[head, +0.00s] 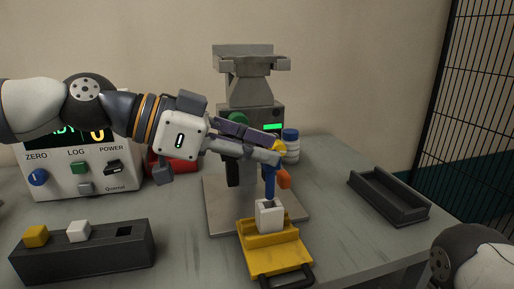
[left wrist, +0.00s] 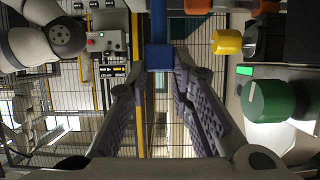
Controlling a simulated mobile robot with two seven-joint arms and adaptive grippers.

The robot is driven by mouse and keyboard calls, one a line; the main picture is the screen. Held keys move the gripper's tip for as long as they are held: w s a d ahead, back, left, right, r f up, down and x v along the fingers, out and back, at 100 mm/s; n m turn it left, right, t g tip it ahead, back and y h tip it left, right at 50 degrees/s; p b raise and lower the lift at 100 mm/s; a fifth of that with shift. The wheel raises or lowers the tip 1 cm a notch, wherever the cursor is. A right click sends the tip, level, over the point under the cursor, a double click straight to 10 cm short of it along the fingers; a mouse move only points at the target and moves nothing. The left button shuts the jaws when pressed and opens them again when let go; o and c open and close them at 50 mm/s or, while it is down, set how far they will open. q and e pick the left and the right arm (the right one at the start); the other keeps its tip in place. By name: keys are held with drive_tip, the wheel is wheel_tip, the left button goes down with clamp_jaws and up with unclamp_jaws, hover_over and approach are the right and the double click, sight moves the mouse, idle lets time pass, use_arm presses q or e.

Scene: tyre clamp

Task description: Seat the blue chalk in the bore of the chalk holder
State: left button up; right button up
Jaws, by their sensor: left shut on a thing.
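My left gripper (head: 272,158) comes in from the left and is shut on the blue chalk (head: 269,183), which hangs upright below the fingertips. In the left wrist view the chalk (left wrist: 160,56) sits between the two fingertips. The white chalk holder (head: 269,217) stands on the yellow fixture (head: 275,249) directly below the chalk. The chalk's lower end is at the holder's top face in the head view. I cannot tell whether it has entered the bore or is just above it. My right gripper is not in view; only part of my right arm shows at lower right.
A grey press-like machine (head: 249,80) with a base plate (head: 219,214) stands behind the holder. An instrument box (head: 70,171) and a dark block (head: 84,259) with yellow and white cubes are at left. An empty dark tray (head: 388,196) lies right, with clear table before it.

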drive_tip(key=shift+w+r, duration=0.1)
use_arm(q)
drive_tip(key=shift+f+b, duration=0.65)
drive_tip(key=shift+f, duration=2.7)
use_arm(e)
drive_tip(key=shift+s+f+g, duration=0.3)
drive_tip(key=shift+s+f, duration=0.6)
use_arm(q)
drive_tip(key=o, duration=1)
drive_tip(key=v, duration=1.2)
drive_tip(key=shift+r, duration=0.1)
